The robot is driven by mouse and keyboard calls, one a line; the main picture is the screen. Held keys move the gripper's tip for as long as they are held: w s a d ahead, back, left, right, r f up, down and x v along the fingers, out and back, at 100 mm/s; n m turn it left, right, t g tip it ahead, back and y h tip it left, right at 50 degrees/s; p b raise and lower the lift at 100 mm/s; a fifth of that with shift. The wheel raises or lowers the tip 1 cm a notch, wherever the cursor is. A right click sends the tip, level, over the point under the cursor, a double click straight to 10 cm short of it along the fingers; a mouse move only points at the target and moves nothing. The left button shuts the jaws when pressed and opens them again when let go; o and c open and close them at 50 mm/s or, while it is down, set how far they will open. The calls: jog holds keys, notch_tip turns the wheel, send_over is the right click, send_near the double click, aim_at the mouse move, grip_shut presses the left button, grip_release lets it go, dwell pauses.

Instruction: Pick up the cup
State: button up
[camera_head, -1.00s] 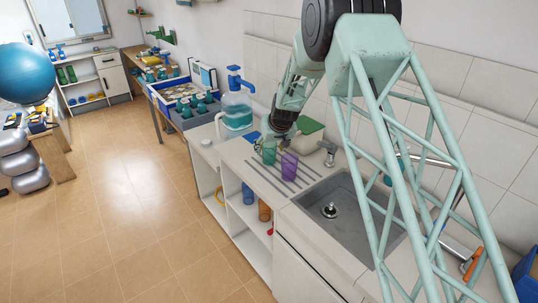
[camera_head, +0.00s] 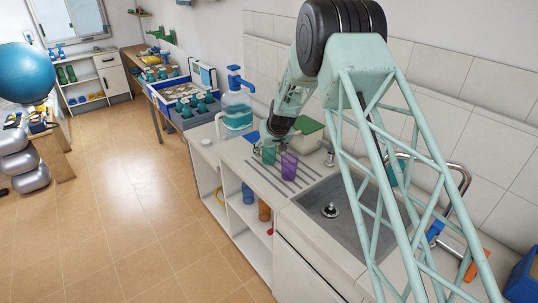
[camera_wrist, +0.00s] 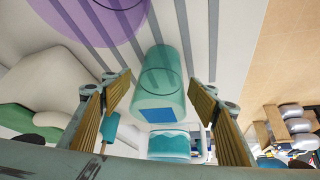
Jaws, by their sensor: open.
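Two cups stand on the ribbed drainboard beside the sink. The green translucent cup (camera_head: 269,154) is the farther one, and the purple translucent cup (camera_head: 289,166) stands just in front of it. In the wrist view the green cup (camera_wrist: 160,85) lies between my two open fingers, with gaps on both sides. The purple cup (camera_wrist: 92,18) shows at the top left of that view, partly cut off. My gripper (camera_wrist: 160,98) is open and empty. In the head view my gripper (camera_head: 262,142) is low behind the green cup, its fingertips partly hidden.
A grey sink (camera_head: 345,220) with a tap (camera_head: 462,180) lies to the right. A large water bottle (camera_head: 237,108) stands at the counter's far end. A green-and-white item (camera_head: 308,130) lies behind the cups near the wall. The tiled floor at left is clear.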

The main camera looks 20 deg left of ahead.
jog(key=c, duration=0.9)
jog(key=shift+r, duration=0.1)
jog(key=shift+r, duration=4.95)
